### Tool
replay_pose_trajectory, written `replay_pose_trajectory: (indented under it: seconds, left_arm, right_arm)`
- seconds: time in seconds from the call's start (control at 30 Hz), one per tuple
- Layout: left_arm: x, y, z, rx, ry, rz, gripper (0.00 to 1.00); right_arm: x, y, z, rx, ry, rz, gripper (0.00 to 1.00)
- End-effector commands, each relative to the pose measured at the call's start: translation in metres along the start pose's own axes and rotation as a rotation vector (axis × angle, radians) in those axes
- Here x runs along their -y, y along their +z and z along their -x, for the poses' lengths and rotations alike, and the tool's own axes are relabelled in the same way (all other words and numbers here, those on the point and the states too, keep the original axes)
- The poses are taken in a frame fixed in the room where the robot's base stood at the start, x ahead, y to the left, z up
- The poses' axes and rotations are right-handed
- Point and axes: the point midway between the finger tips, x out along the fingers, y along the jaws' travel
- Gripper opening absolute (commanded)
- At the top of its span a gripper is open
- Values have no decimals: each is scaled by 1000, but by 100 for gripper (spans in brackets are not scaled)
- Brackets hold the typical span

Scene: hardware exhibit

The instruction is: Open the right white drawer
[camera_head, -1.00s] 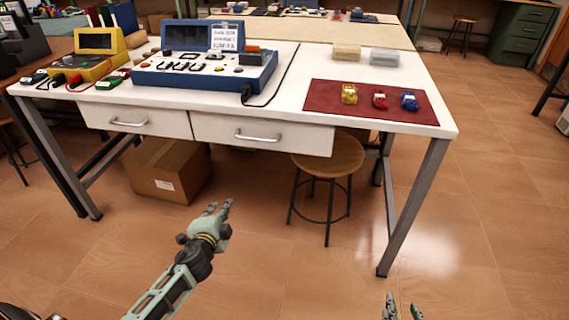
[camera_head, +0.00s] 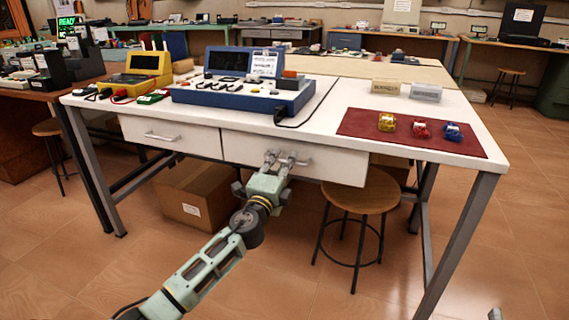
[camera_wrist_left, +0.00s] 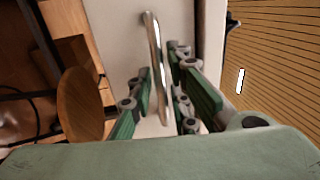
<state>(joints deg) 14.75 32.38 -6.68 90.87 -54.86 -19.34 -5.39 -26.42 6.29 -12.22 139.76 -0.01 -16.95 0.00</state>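The right white drawer (camera_head: 335,165) sits under the white tabletop and looks closed, its front in line with the left drawer (camera_head: 170,134). My left gripper (camera_head: 287,157) is at its metal handle, which the fingers partly hide in the head view. In the left wrist view the handle (camera_wrist_left: 153,45) runs between the two fingers of the left gripper (camera_wrist_left: 160,90). The fingers stand apart, with gaps beside the bar, and I see no firm grip. Only a small tip of my right gripper (camera_head: 495,314) shows at the bottom right edge.
A blue electronics trainer (camera_head: 245,96) and a yellow meter (camera_head: 145,75) stand on the table (camera_head: 345,97). A red mat (camera_head: 360,122) holds three small colored items. A stool (camera_head: 362,195) and a cardboard box (camera_head: 195,195) are below the drawers.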

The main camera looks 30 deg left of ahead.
Motion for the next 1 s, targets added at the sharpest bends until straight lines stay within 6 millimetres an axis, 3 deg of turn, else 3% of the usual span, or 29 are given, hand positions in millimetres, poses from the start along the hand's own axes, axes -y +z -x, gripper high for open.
replay_pose_trajectory:
  seconds: [0.37, 0.57, 1.0]
  left_arm:
    - [0, 0, -8, 0, 0, 0, 17]
    - [0, 0, -7, 1, 1, 0, 0]
    - [-1, 0, -7, 1, 1, 0, 0]
  right_arm:
    - [1, -5, 0, -24, -1, -1, 40]
    - [1, -5, 0, -24, -1, -1, 40]
    - [1, -5, 0, -24, -1, -1, 40]
